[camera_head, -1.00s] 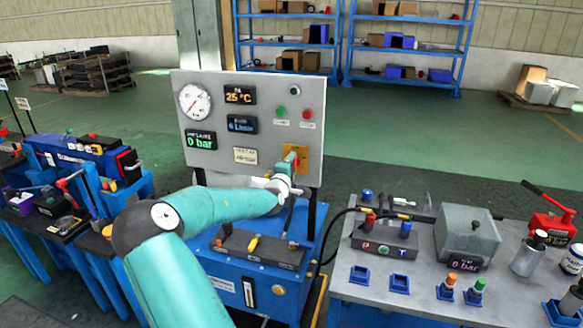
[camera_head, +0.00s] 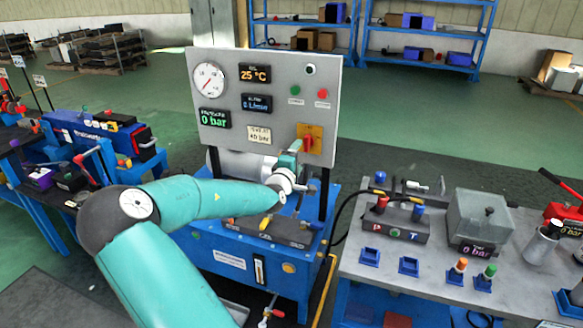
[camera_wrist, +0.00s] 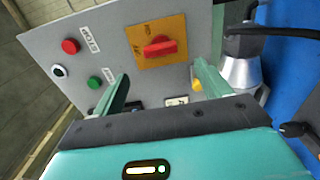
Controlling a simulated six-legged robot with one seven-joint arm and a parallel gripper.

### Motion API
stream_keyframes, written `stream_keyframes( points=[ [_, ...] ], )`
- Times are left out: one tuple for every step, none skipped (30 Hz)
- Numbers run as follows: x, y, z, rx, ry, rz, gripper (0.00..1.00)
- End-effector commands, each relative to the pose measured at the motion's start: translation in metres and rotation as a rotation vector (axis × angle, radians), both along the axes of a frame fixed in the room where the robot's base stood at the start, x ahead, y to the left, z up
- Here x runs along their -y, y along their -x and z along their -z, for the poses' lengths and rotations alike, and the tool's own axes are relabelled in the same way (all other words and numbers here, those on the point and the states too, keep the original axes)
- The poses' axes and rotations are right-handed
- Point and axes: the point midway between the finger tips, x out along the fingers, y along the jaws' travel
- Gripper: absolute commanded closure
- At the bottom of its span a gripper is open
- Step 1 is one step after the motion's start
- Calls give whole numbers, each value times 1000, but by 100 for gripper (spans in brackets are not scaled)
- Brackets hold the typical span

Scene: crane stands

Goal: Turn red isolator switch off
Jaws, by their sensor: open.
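The red isolator switch (camera_head: 309,144) sits on an orange-yellow plate at the lower right of the grey control panel (camera_head: 225,140). In the head view its handle looks roughly upright, partly covered by my gripper. In the wrist view the red handle (camera_wrist: 160,46) lies nearly level across the picture on its plate (camera_wrist: 150,31). My gripper (camera_wrist: 160,76) is open, with one teal finger on each side below the handle and nothing between them. The fingers look apart from the switch. In the head view my gripper (camera_head: 294,158) is just left of and below the switch.
A green button (camera_head: 295,90) and a red button (camera_head: 323,94) sit above the switch. A gauge and displays fill the panel's left. Below stands a blue bench (camera_head: 225,265) with a motor. A grey table (camera_head: 410,285) with fittings is at right.

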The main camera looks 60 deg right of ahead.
Motion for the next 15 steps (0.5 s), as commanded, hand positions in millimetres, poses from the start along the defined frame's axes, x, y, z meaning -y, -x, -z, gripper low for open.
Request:
stream_keyframes(
  points=[
    [-11, 0, 1, -1, -2, -3, 24],
    [-16, 1, 0, -1, -2, -3, 24],
    [-23, 2, 1, -1, -2, -2, 24],
    [-28, 3, 1, -1, -1, -3, 24],
    [-32, 4, 1, -1, -1, -3, 24],
    [-37, 4, 0, -1, 0, -3, 24],
    [-40, 5, 0, -1, 0, -2, 24],
    [-43, 6, 0, -1, 0, -1, 24],
    [-46, 6, 0, 0, 0, -2, 24],
    [-48, 7, 0, 0, 0, -1, 24],
    [-49, 7, 0, 0, 0, -1, 24],
    [-51, 8, 0, 0, 0, 0, 24],
    [-51, 8, 0, -1, 0, 0, 24],
    [-52, 8, 0, -1, 0, 0, 24],
    [-52, 8, 0, -1, 0, 0, 24]
  ],
)
